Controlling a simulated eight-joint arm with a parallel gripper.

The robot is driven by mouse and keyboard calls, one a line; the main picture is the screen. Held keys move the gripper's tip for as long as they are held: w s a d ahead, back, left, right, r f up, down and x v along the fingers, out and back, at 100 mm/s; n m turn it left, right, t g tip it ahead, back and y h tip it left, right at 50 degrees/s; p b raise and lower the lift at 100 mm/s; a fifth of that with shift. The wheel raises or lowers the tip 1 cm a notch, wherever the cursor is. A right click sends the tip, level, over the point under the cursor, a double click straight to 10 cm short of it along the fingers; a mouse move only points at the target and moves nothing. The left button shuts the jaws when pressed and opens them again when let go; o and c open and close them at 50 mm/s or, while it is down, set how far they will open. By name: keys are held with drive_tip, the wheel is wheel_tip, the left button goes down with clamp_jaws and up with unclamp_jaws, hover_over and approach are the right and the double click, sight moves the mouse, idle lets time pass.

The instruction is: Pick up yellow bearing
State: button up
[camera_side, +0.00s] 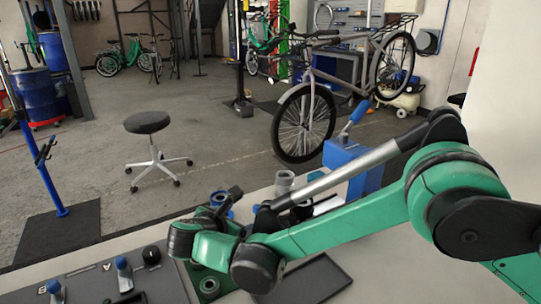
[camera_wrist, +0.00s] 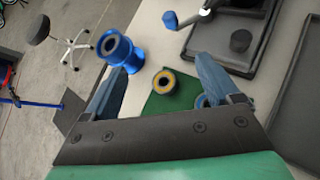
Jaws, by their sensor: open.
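In the wrist view the yellow bearing (camera_wrist: 165,83) is a small ring with a yellowish face and a dark centre. The fingers are open, with visible gaps on both sides of the bearing. How high they are above it I cannot tell. In the side view my gripper (camera_side: 205,225) is low over the bench and partly hidden by my arm. I cannot pick out the yellow bearing there.
A blue flanged part (camera_wrist: 118,50) stands just beyond the left finger. Another ring (camera_wrist: 203,101) is partly hidden by the right finger. A grey part (camera_side: 284,181) and a blue vise (camera_side: 349,157) stand behind my arm.

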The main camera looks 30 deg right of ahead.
drive_tip(key=a+f+n, duration=0.1)
drive_tip(key=a+f, duration=0.1)
drive_tip(key=s+a+f+n+t+h, duration=0.1)
drive_tip(key=f+n, duration=0.1)
drive_tip(key=shift+s+a+f+n, duration=0.2)
drive_tip(key=shift+a+n, duration=0.1)
drive_tip(key=shift+a, duration=0.1)
drive_tip(key=shift+t+h, duration=0.3)
drive_tip(key=shift+x, duration=2.75)
clamp_jaws()
